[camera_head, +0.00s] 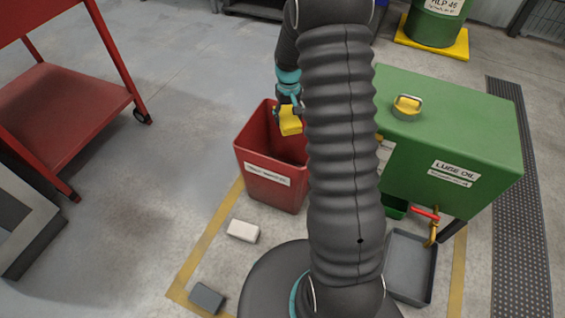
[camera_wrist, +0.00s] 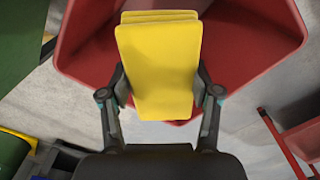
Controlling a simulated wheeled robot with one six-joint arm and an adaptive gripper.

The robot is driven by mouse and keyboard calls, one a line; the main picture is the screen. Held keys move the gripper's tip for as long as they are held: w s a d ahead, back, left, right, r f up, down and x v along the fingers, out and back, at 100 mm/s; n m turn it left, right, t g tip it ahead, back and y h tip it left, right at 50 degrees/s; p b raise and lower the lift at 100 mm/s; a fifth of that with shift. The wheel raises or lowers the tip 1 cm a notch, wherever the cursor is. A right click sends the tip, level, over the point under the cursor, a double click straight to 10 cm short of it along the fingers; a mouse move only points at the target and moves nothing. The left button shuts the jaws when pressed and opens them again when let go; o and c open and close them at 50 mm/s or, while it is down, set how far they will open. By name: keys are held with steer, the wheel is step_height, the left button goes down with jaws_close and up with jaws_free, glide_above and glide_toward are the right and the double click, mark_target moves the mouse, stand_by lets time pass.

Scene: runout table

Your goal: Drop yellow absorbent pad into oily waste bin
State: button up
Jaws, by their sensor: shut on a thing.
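The yellow absorbent pad (camera_head: 290,121) is held in my gripper (camera_head: 289,112), above the open top of a red bin (camera_head: 270,187) with a white label. The label's text is too small to read. In the wrist view the pad (camera_wrist: 158,70) sits between the two fingers of my gripper (camera_wrist: 160,95), with the red bin (camera_wrist: 240,50) behind it. The pad looks like a folded or stacked block. My arm covers the bin's right side in the head view, and the bin's floor is mostly hidden.
A green lube oil tank (camera_head: 450,125) stands right of the bin, with a grey tray (camera_head: 411,268) below its tap. A white block (camera_head: 243,231) and a grey block (camera_head: 206,298) lie on the floor. A red cart (camera_head: 65,110) stands at left. Floor between cart and bin is clear.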

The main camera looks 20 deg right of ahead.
steer(key=shift+f+b, duration=0.9)
steer(key=shift+f, duration=0.95)
steer(key=o, duration=1.2)
step_height(320, 180, up, 12)
steer(key=shift+r, duration=0.1)
